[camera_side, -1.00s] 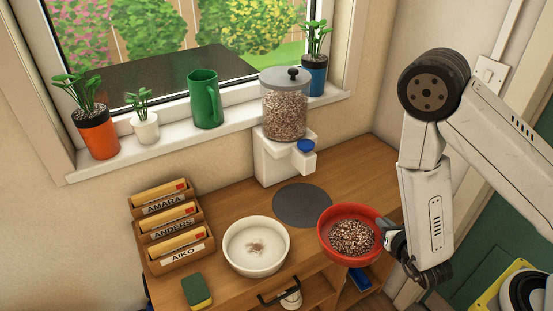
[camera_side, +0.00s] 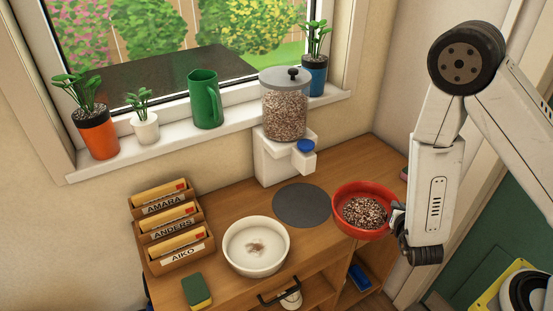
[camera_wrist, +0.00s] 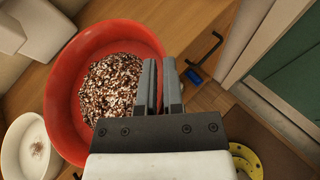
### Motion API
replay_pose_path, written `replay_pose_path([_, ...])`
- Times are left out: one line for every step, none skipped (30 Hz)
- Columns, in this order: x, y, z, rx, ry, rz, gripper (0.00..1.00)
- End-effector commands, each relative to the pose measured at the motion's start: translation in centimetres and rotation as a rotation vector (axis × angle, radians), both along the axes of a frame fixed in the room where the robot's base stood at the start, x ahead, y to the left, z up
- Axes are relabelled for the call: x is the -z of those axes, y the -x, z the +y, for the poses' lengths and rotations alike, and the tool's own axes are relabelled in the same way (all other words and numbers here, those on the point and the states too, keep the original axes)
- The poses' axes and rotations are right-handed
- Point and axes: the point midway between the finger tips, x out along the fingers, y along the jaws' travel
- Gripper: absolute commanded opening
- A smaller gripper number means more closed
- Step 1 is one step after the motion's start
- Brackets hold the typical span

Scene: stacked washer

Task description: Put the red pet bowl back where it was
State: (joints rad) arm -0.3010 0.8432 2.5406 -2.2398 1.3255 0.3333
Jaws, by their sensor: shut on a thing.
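The red pet bowl (camera_side: 343,222) holds brown and white kibble (camera_side: 365,212) and is at the right side of the wooden counter, right of the round grey mat (camera_side: 301,205). My gripper (camera_side: 396,222) is shut on its right rim. In the wrist view the red bowl (camera_wrist: 62,95) fills the left half, and my gripper's fingers (camera_wrist: 160,85) pinch its rim. The bowl looks about level; I cannot tell whether its base touches the counter. The grey mat is bare.
A white bowl (camera_side: 256,266) with a few crumbs stands left of the red bowl. A kibble dispenser (camera_side: 285,110) stands behind the mat. A letter rack (camera_side: 171,228) and a sponge (camera_side: 196,291) are at the left. An open shelf (camera_side: 318,290) is below the counter.

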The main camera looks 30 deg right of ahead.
Motion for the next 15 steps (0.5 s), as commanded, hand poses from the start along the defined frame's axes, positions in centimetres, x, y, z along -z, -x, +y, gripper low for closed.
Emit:
replay_pose_path([-0.5,-0.1,-0.6,0.052,-0.006,-0.010,0.00])
replay_pose_path([-0.7,0.0,-0.9,0.082,-0.006,-0.012,0.00])
replay_pose_path([-1.0,0.1,-1.4,0.123,-0.010,-0.014,0.00])
replay_pose_path([-1.2,0.2,-1.7,0.152,-0.010,-0.015,0.00])
replay_pose_path([-1.4,0.3,-2.0,0.181,-0.012,-0.016,0.00])
replay_pose_path([-1.6,0.4,-2.4,0.220,-0.014,-0.019,0.00])
replay_pose_path([-1.8,0.5,-2.6,0.248,-0.016,-0.021,0.00])
replay_pose_path([-1.9,0.7,-2.9,0.276,-0.016,-0.022,0.00])
replay_pose_path([-2.1,0.9,-3.2,0.311,-0.019,-0.023,0.00])
replay_pose_path([-2.2,1.0,-3.4,0.340,-0.020,-0.025,0.00])
replay_pose_path([-2.4,1.1,-3.6,0.366,-0.020,-0.028,0.00])
replay_pose_path([-2.5,1.3,-3.9,0.402,-0.021,-0.030,0.00])
replay_pose_path([-2.7,1.5,-4.0,0.428,-0.021,-0.031,0.00])
replay_pose_path([-2.8,1.6,-4.2,0.455,-0.024,-0.033,0.00])
replay_pose_path([-2.9,1.9,-4.4,0.489,-0.025,-0.035,0.00])
